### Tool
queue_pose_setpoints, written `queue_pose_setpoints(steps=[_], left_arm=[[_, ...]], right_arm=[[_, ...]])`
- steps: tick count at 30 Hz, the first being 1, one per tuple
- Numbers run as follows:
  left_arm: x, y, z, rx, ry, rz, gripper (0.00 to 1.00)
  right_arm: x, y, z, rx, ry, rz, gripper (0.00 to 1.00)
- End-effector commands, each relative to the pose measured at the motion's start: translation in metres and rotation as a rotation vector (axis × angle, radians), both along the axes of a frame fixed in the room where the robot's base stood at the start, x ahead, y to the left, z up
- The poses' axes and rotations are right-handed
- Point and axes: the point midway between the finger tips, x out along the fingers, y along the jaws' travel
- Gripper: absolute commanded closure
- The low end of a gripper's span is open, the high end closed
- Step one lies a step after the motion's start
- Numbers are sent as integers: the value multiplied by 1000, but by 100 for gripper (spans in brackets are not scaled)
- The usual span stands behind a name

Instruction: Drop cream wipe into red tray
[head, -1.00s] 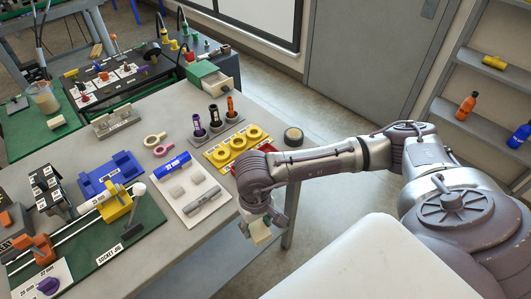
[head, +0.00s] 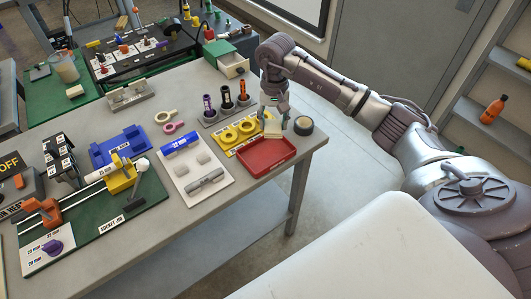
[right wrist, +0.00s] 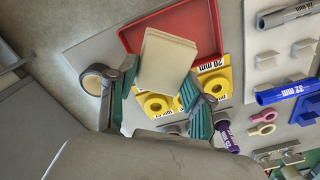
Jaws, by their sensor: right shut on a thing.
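The cream wipe (head: 272,129) is a small pale block held between the fingers of my right gripper (head: 276,118). In the right wrist view the wipe (right wrist: 166,62) sits between the teal-padded fingers of the gripper (right wrist: 156,95), which is shut on it. The red tray (head: 266,157) lies empty on the table near its right edge. In the head view the wipe is just behind the tray's back rim; in the right wrist view it overlaps part of the tray (right wrist: 200,28). I cannot tell its exact height. My left gripper is not in view.
A yellow plate with rings (head: 236,134) lies beside the tray. A tape roll (head: 303,125) stands at the table's right edge. Holders with dark tubes (head: 226,101) and a green drawer box (head: 222,55) are behind. A white board with a blue pipe (head: 181,145) lies left.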

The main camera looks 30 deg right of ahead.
Motion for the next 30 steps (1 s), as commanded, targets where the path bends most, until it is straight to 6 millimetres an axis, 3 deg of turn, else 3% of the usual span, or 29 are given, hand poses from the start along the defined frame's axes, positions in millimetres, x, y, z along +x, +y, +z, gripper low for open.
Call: queue_pose_setpoints(steps=[1,7,17,18,22,30], left_arm=[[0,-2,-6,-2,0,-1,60],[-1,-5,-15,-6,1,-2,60],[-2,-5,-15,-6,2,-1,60],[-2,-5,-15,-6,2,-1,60],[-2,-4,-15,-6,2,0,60],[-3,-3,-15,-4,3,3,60]], right_arm=[[0,1,-11,2,2,1,77],[0,1,-31,1,0,0,77],[0,0,-34,0,-1,1,77],[0,0,-34,0,-1,1,44],[0,0,-34,0,-1,1,23],[0,0,-34,-1,-1,1,20]])
